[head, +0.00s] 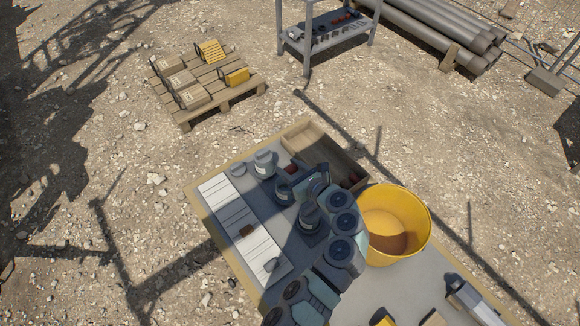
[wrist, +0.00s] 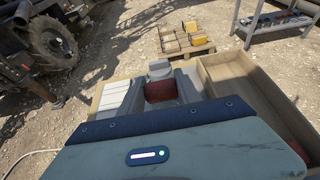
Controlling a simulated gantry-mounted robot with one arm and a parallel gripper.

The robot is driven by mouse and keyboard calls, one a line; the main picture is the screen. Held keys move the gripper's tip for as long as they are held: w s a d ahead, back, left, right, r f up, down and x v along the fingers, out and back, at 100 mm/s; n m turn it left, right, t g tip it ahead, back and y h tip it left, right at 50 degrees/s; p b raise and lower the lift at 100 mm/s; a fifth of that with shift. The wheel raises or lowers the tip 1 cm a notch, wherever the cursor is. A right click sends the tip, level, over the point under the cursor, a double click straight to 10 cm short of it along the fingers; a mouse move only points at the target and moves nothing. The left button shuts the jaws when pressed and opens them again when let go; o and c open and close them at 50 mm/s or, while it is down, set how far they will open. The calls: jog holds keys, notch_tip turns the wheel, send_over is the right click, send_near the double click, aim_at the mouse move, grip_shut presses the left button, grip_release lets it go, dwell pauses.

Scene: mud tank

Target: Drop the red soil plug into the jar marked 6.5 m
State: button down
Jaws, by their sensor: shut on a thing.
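The red soil plug (wrist: 159,91) sits between the two fingers of my gripper (wrist: 158,94) in the wrist view, and the gripper is shut on it. In the head view a red bit of the plug (head: 291,169) shows beside my arm. A pale jar (head: 264,163) stands just beyond it on the table; it also shows behind the plug in the wrist view (wrist: 160,69). Two more jars stand nearer, one at the middle (head: 284,191) and one close to my arm (head: 310,217). No jar marking is readable. My arm hides part of the table.
A wooden box (head: 302,135) with reddish pieces lies right of the jars. A yellow bucket (head: 421,222) stands at right. A small round grey piece (head: 237,169) is beside the far jar.

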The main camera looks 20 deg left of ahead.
jog(key=shift+f+b, duration=1.35)
jog(key=shift+f, duration=0.25)
jog(key=shift+r, duration=0.1)
jog(key=c, duration=0.8)
grip_release()
jog(key=shift+o, duration=0.2)
jog(key=v, duration=1)
jog(key=shift+s+d+r, duration=0.2)
jog(key=shift+s+d, duration=0.05)
jog(key=shift+d, duration=0.05)
